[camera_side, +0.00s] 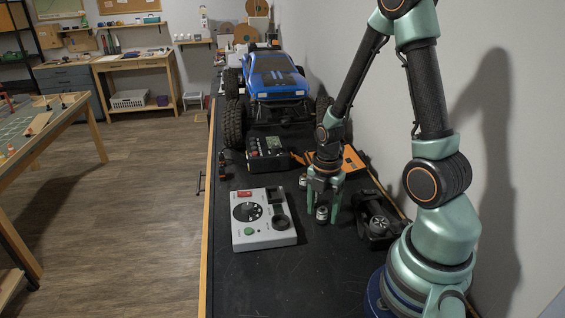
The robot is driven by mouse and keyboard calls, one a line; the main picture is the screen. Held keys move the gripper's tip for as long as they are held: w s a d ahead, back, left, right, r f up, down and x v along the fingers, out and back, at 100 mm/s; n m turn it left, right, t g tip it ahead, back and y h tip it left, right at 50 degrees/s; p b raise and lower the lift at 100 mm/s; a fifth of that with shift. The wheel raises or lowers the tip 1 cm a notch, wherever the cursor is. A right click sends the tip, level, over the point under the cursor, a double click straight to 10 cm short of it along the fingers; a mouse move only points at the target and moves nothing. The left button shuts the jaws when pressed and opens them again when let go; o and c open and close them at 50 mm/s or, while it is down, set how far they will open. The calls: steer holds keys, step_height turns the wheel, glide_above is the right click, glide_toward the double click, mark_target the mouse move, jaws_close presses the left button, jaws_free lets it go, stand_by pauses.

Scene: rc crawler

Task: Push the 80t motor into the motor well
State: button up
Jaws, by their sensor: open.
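My gripper (322,216) points down over the black bench top with its two green fingers apart. A small silver and dark can-shaped motor (322,213) stands upright between the fingers; I cannot tell whether they touch it. A second similar motor (303,181) stands just behind, partly hidden by my gripper. No label is legible, so I cannot tell which is the 80t motor. The grey control box (250,238) lies to the left of my gripper.
A black tray with wheel-like parts (378,222) is right of my gripper. A dark box of small parts (266,155) and an orange-edged case (352,158) lie behind. A blue crawler truck (276,80) stands farther back. The bench front (262,285) is clear.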

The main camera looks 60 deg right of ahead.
jaws_close()
steer(key=shift+r, duration=0.15)
step_height(320, 180, up, 19)
steer(key=w+a+r+m, duration=0.1)
steer(key=w+a+r, duration=0.4)
steer(key=a, duration=0.4)
glide_above(280, 225)
step_height(280, 225, down, 16)
steer(key=shift+d+r, duration=0.1)
steer(key=shift+f, duration=2.4)
